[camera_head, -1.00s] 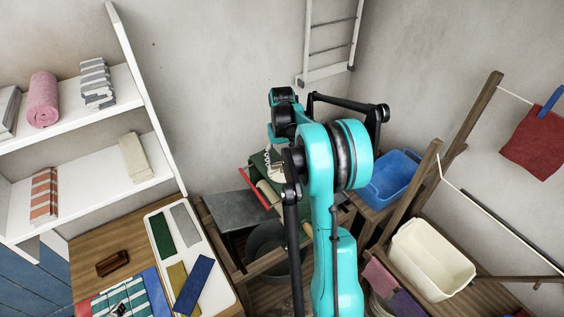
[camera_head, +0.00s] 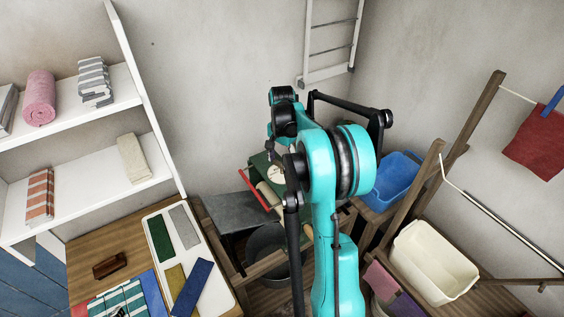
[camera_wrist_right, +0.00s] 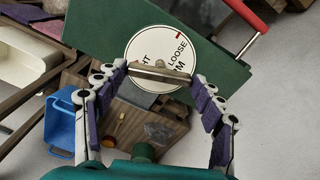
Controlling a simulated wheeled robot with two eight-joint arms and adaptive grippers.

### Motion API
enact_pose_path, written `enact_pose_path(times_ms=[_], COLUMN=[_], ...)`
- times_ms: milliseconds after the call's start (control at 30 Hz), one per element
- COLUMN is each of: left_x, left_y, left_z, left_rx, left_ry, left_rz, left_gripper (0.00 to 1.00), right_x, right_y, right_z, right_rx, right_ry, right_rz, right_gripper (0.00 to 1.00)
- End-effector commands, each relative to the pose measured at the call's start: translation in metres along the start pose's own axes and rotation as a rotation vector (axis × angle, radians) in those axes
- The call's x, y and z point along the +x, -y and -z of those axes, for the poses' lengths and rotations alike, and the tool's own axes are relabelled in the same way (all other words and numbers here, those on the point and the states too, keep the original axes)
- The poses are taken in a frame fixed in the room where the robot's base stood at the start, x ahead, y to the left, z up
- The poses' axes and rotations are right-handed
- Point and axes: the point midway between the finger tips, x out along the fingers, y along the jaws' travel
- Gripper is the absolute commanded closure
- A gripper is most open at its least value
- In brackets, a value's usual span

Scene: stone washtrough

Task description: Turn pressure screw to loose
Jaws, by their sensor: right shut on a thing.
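The pressure screw's bar handle (camera_wrist_right: 160,74) crosses the lower part of a white round dial (camera_wrist_right: 160,55) on a green mangle frame (camera_wrist_right: 95,25). The dial reads LOOSE at upper right, with a red mark beside that word; other lettering is partly cut off by the bar. My right gripper (camera_wrist_right: 161,78) has its purple-padded fingers at the two ends of the bar, shut on it. In the head view the green mangle (camera_head: 262,162) stands behind my right arm, which hides much of it; my right gripper (camera_head: 271,155) shows small above the dial. My left gripper is not in view.
A red crank handle (camera_head: 255,190) sticks out at the mangle's left. A blue tub (camera_head: 393,180) and a cream tub (camera_head: 433,262) stand at right. A grey bucket (camera_head: 265,240) is below. A table with colored cloths on a white tray (camera_head: 152,222) is at left.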

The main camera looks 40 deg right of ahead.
Motion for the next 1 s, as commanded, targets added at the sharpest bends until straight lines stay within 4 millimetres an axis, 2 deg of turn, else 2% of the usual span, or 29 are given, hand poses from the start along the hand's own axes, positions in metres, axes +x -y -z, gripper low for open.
enact_pose_path(times_ms=[1000], left_x=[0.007], left_y=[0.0], left_z=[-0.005], left_rx=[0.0], left_ry=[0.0], left_rz=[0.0], left_gripper=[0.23], right_x=[-0.001], right_y=[0.0004], right_z=[0.0016], right_rx=[0.966], right_ry=[-0.003], right_rz=[0.004], right_gripper=[0.6])
